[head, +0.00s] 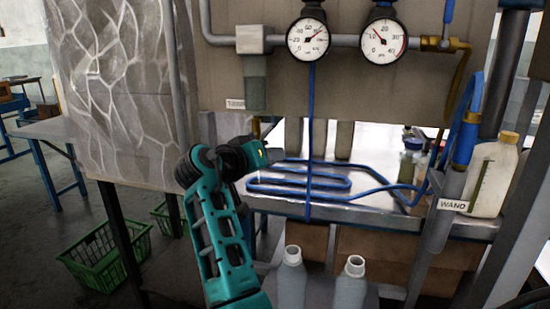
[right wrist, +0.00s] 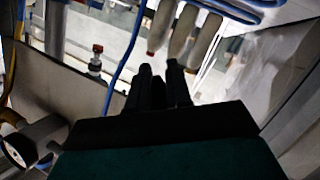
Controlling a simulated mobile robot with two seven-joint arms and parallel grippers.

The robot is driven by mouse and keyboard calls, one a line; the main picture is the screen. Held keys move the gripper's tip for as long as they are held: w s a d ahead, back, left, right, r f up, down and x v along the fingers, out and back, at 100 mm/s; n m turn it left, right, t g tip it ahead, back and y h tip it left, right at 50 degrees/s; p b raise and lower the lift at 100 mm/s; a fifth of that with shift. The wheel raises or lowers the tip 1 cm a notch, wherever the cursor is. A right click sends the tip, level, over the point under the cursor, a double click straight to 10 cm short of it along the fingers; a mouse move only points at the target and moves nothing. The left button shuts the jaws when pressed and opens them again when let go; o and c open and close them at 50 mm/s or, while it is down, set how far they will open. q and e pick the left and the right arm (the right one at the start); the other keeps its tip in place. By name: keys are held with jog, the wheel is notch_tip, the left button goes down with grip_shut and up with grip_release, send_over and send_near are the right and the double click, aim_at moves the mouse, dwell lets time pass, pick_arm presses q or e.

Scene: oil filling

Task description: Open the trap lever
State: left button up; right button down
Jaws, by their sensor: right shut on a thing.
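The trap is a grey-green bowl (head: 255,80) under a square pipe block, with a partly readable label (head: 236,104) beside it. A small brass fitting (head: 256,127) shows below the bowl. My right gripper (head: 268,152) is just below that fitting, at the end of the teal arm. In the right wrist view its dark fingers (right wrist: 163,75) are close together. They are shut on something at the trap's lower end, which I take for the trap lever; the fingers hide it. My left gripper is not in view.
Two gauges (head: 308,40) sit on the pipe above. A blue hose (head: 300,183) lies coiled on the metal bench (head: 350,211). The wand (head: 436,225) and a capped jug (head: 492,180) stand at the right. Grey bottles (head: 350,285) stand below in front; green crates (head: 103,256) are on the floor.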

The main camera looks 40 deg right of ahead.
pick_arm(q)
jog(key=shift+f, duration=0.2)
pick_arm(e)
jog(key=shift+w+a+f+m+t+y, duration=0.3)
jog(key=shift+w+m+y, duration=0.2)
jog(key=shift+m, duration=0.35)
jog(key=shift+w+a+f+m+t+y, duration=0.2)
jog(key=shift+w+a+m+y, duration=0.2)
jog(key=shift+m+y, duration=0.35)
jog(key=c, duration=1.1)
grip_release()
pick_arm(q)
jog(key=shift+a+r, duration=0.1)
